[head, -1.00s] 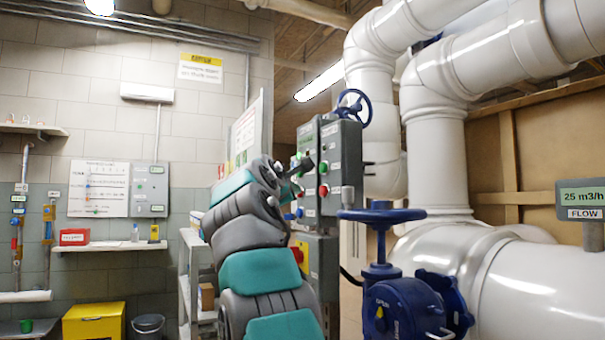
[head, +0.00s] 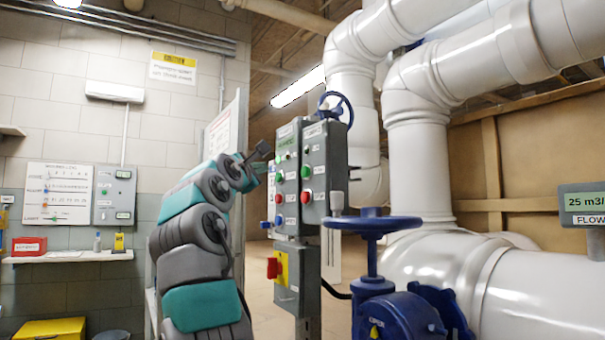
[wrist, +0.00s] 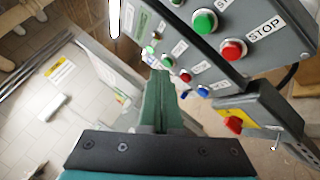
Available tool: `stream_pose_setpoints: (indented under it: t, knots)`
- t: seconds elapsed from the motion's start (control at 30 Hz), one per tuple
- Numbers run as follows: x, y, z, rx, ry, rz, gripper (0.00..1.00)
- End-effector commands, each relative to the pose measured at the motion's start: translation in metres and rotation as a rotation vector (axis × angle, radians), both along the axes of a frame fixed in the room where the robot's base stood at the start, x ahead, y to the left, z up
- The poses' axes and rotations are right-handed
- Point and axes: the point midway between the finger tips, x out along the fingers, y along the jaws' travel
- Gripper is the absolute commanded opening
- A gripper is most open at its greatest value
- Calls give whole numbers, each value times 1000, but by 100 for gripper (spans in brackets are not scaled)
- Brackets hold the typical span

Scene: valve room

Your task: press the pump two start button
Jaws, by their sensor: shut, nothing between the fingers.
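A grey control panel stands upright at mid-view, with a left box (head: 287,150) and a right box (head: 318,150). The left box has a green button (head: 279,176), a red one (head: 279,198) and a blue one (head: 278,220) in a column. The right box has a green button (head: 306,170) above a red one (head: 306,196); in the wrist view this red button (wrist: 233,49) is labelled STOP. I cannot read which pump each box serves. My gripper (head: 265,148) is shut and empty, just left of the panel; its closed fingers (wrist: 158,78) show in the wrist view.
A blue handwheel (head: 371,222) stands at the panel's right front. White pipes (head: 420,150) fill the right side. A wall shelf (head: 75,257) is at left.

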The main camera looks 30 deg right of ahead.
Motion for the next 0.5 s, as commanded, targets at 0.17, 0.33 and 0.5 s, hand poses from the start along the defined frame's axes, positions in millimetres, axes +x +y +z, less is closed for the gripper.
stream_pose_setpoints:
  t: [0.17,0.33,0.5]
  knots:
    - [1,-16,0,2,-2,1,0]
    - [2,-39,0,1,-1,0,0]
    - [3,-62,-1,2,3,-2,0]
